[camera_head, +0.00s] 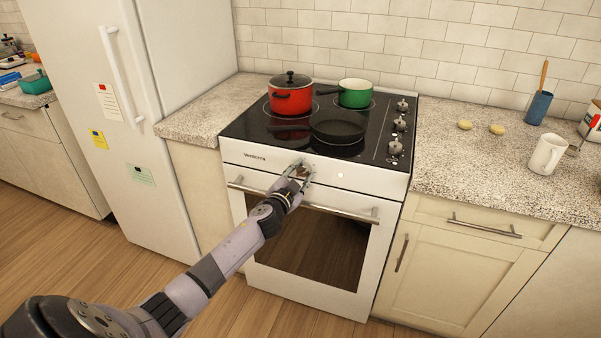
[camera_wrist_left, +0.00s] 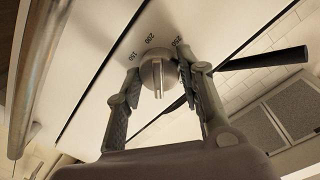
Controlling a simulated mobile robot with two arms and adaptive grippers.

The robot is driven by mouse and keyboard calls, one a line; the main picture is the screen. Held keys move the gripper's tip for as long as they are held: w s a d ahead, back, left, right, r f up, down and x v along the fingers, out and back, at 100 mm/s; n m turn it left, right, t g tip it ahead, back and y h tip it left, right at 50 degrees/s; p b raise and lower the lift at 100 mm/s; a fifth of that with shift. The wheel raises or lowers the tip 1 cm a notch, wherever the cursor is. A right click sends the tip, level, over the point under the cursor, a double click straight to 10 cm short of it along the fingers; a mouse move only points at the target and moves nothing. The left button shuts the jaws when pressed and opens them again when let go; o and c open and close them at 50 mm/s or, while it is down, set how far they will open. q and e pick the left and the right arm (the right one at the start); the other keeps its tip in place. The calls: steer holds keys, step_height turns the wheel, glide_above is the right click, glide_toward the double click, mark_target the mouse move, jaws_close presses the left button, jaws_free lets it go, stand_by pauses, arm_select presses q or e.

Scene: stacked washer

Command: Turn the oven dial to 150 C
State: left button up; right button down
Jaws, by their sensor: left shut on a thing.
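The oven dial (camera_wrist_left: 157,72) is a round grey knob with a raised ridge, on the white front panel of the oven (camera_head: 345,179). In the left wrist view it sits between the two fingers of my left gripper (camera_wrist_left: 163,80), which is shut on it. Printed numbers, which look like 150 and 200, lie beside the dial, with another partly covered by a finger. The ridge points down in that view, towards my palm. In the head view my left gripper (camera_head: 299,174) reaches the panel and mostly covers the dial. My right gripper does not show.
The oven handle (camera_head: 340,211) runs below the panel, close under my gripper. A red pot (camera_head: 290,99), a green pan (camera_head: 355,93) and a dark frying pan (camera_head: 338,128) stand on the cooktop. Burner knobs (camera_head: 396,146) line its right side.

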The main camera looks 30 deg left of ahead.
arm_select(q)
steer(key=m, duration=0.5)
steer(key=shift+p, duration=0.3)
steer(key=m, duration=0.5)
steer(key=shift+d+y, duration=0.1)
steer(key=shift+y, duration=0.3)
steer(key=m, duration=0.5)
steer(key=shift+f+m+y, duration=0.1)
steer(key=shift+m+y, duration=0.2)
steer(key=m, duration=0.5)
steer(key=shift+d+p, duration=0.1)
steer(key=shift+p, duration=0.3)
steer(key=shift+f+m, duration=0.1)
steer(key=shift+m, duration=0.2)
steer(key=o, duration=1.2)
steer(key=shift+c, duration=0.2)
